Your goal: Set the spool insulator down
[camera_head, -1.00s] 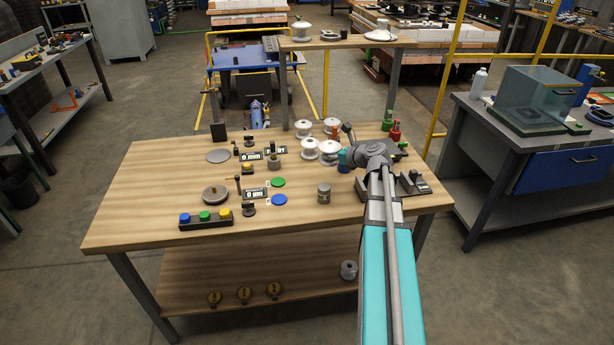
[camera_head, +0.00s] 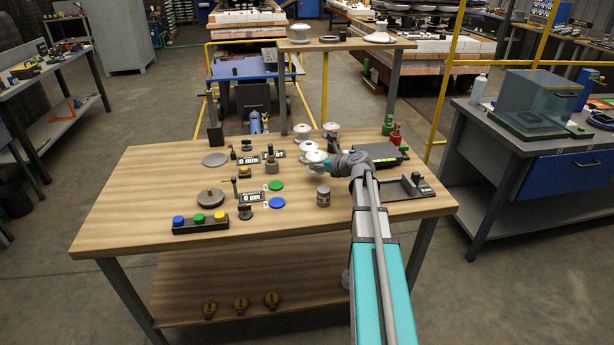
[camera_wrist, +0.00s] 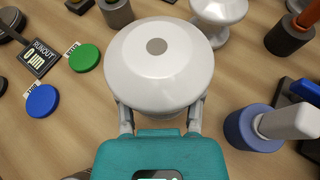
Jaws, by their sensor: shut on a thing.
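My gripper (camera_head: 328,164) is shut on a white spool insulator (camera_head: 316,158), low over the workbench, near the other white spools. In the wrist view, the insulator (camera_wrist: 160,65) fills the middle, its broad round top with a grey centre facing the camera. The two fingers (camera_wrist: 160,118) reach in at its near side, below the top flange. The flange hides its base, so I cannot tell whether it touches the wood. Another white spool (camera_wrist: 219,12) stands just behind it to the right.
More white spools (camera_head: 302,130) stand behind. A grey cylinder (camera_head: 323,196) stands in front. Green (camera_head: 276,186) and blue (camera_head: 279,203) discs lie to the left. Bare wood lies at the bench's front left (camera_head: 130,215).

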